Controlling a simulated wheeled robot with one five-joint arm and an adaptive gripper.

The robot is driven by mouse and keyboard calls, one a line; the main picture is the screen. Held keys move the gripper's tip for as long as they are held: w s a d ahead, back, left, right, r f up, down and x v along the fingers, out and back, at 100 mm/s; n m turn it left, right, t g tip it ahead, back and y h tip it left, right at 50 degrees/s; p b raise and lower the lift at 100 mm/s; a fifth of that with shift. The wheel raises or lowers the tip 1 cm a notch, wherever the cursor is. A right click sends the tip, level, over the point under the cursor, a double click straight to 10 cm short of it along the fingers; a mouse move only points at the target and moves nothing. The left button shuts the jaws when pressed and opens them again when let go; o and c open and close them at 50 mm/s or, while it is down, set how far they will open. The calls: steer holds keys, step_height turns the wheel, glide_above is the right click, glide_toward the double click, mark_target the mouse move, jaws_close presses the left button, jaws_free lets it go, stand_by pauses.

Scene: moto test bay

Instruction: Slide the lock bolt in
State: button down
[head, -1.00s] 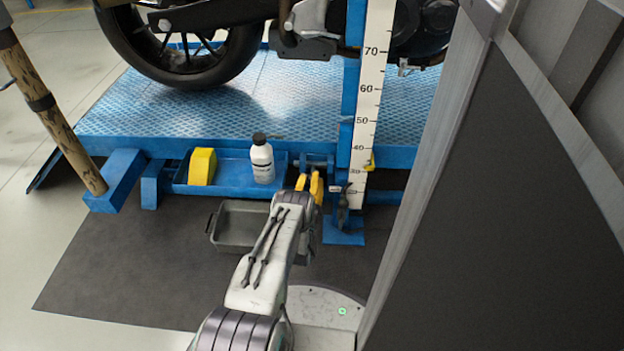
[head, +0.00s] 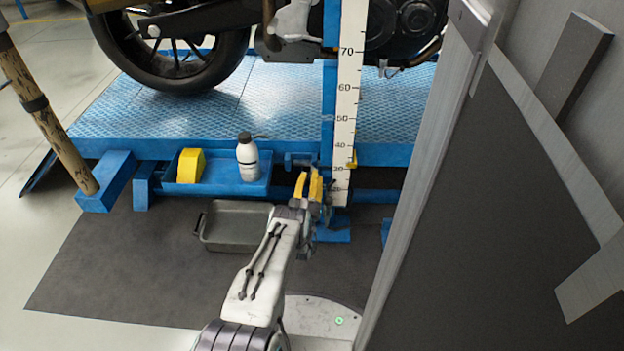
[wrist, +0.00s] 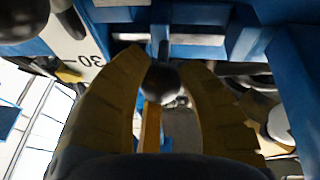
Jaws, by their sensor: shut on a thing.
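The lock bolt shows in the wrist view as a dark round knob (wrist: 161,80) on a short dark stem. The stem runs up towards blue metal of the lift. My gripper (head: 312,184) has yellow fingers and is at the foot of the blue lift post (head: 329,90), just left of the ruler. In the wrist view my gripper (wrist: 160,62) has one finger on each side of the knob and is shut on it. In the head view the bolt is hidden by my gripper, and how far in it sits cannot be told.
A white ruler (head: 346,110) runs up the post. A blue tray (head: 217,187) holds a yellow block (head: 190,166) and a white bottle (head: 247,160). A grey bin (head: 235,226) is on the floor mat left of my arm. A large dark panel (head: 500,200) stands close on the right.

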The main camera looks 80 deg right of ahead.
steer(key=shift+s, duration=0.25)
steer(key=c, duration=0.8)
jaws_free()
steer(key=v, duration=0.7)
steer(key=shift+a, duration=0.25)
steer(key=shift+f, duration=0.1)
